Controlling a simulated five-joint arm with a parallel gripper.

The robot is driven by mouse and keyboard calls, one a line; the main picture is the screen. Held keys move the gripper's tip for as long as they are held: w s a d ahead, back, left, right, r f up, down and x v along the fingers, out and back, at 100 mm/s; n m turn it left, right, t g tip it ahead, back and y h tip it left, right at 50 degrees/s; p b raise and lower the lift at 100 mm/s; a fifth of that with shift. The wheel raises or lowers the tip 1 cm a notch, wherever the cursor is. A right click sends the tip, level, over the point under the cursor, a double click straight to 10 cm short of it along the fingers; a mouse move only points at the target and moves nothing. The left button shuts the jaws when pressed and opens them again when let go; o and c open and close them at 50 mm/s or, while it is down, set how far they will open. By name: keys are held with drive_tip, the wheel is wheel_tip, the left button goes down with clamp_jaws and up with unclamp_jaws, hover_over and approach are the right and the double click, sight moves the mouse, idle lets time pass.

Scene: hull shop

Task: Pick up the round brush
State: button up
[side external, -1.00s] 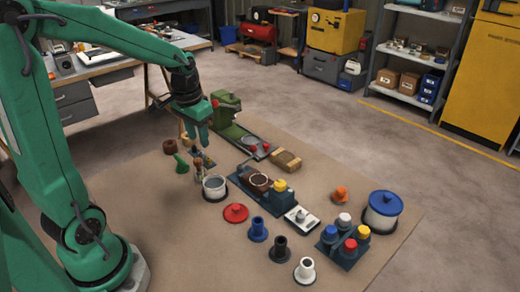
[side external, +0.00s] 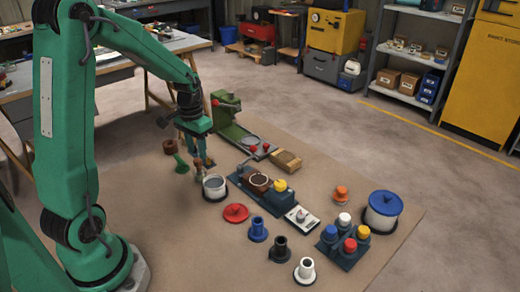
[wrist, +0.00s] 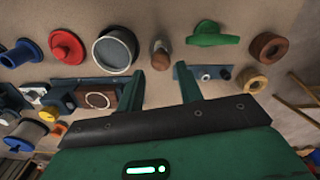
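The round brush, which I take to be the small upright wooden-handled piece (side external: 199,164), stands on the brown mat just left of the grey open pot (side external: 214,189). In the wrist view the brush (wrist: 160,53) lies just beyond the gap between my fingers, seen nearly end on. My gripper (side external: 196,150) points down over it, and in the wrist view its two fingers (wrist: 160,82) are apart with nothing between them. In the side view the fingers partly overlap the brush top; I cannot tell the exact height between them.
A green handled piece (side external: 181,164) and a brown ring (side external: 170,146) stand close left. A small blue plate (wrist: 213,74) with parts lies by the right finger in the wrist view. A red lid (side external: 236,212) lies in front. A green machine (side external: 228,118) stands behind.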

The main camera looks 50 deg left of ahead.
sight(198, 160)
drive_tip(key=shift+f, duration=2.85)
drive_tip(key=c, duration=0.8)
